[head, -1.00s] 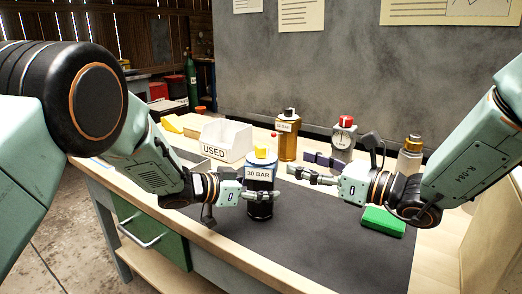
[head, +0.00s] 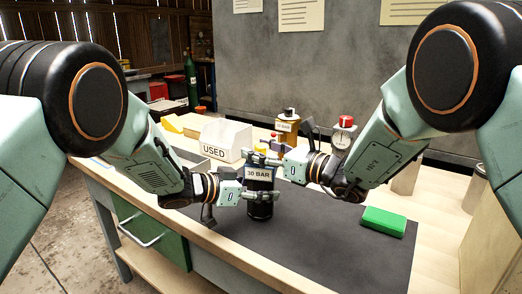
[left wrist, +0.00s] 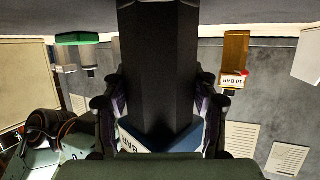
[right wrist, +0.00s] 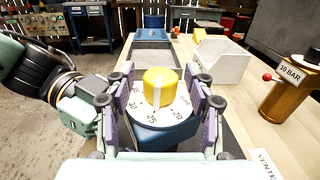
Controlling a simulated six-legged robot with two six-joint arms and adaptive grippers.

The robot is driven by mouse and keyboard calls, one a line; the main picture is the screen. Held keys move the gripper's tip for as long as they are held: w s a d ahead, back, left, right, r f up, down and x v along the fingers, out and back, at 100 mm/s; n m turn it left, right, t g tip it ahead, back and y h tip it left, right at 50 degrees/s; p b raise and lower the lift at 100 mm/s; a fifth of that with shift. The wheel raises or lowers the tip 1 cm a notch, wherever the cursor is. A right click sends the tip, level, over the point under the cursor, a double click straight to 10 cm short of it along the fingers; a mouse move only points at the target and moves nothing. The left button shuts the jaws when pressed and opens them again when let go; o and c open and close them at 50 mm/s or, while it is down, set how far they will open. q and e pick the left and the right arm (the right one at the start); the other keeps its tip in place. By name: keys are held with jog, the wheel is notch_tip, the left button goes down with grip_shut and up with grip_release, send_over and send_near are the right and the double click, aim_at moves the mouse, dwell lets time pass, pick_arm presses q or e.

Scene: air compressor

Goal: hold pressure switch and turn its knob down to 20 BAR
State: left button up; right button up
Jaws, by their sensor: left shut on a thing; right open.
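The pressure switch (head: 260,208) stands upright on the dark mat, with a black lower body, a blue top and a "30 BAR" label. My left gripper (head: 256,195) is shut on its body from the left; the black body (left wrist: 158,60) also fills the middle of the left wrist view. The yellow knob (right wrist: 159,86) sits on a white dial marked 30, 25 and 20.
A white "USED" bin (head: 228,137) stands behind on the left. A green block (head: 384,221) lies on the mat at right. The mat's front is clear.

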jog(key=shift+c, duration=0.3)
grip_shut()
dwell(0.3)
jog(key=n+g+y, duration=0.3)
jog(key=n+g, duration=0.1)
jog(key=g, duration=0.1)
jog(key=shift+r, duration=0.1)
jog(key=shift+w+n+g+y, duration=0.1)
jog(key=shift+n+g+y, duration=0.3)
jog(key=shift+n+g, duration=1.3)
jog(key=shift+g, duration=0.7)
jog(key=shift+d+g, duration=0.1)
jog(key=shift+g, duration=0.6)
